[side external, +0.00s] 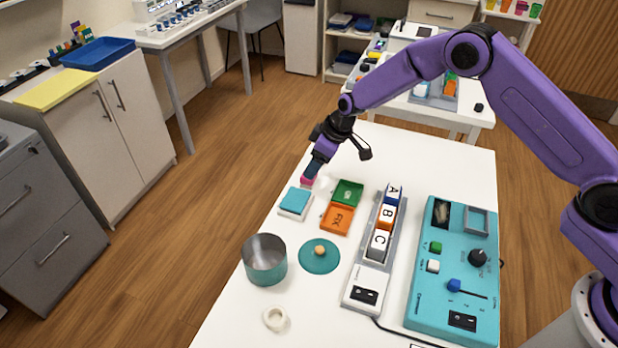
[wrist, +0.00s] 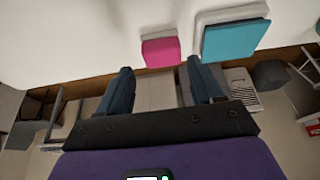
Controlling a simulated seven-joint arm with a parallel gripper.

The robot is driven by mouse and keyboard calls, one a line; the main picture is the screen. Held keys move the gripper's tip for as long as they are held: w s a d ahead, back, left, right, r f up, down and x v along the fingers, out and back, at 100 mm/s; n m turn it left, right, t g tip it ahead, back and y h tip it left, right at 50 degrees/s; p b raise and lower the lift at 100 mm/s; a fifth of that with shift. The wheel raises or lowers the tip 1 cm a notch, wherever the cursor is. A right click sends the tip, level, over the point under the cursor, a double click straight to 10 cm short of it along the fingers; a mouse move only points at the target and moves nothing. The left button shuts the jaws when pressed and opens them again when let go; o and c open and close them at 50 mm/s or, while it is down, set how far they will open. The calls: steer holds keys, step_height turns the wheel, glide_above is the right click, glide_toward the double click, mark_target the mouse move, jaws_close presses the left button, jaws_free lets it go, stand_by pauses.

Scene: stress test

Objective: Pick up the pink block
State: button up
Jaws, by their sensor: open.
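The pink block (side external: 308,181) sits near the far left edge of the white table (side external: 436,163), partly hidden by my gripper (side external: 315,167). In the wrist view, the pink block (wrist: 160,52) appears just beyond my fingertips, between the lines of the two fingers. My gripper (wrist: 159,68) is open, with its fingers apart on either side and nothing held. From these views I cannot tell the exact gap between fingertips and block.
A teal and white box (side external: 295,202) lies close to the pink block; it shows beside it in the wrist view (wrist: 235,41). Green (side external: 347,193) and orange (side external: 337,218) trays, a teal pot (side external: 265,260), a lettered block rack (side external: 371,252) and a teal control panel (side external: 425,290) occupy the nearer table.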

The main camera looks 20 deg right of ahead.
steer(key=shift+x, duration=2.55)
steer(key=shift+s+a, duration=0.15)
steer(key=shift+c, duration=0.3)
steer(key=c, duration=0.7)
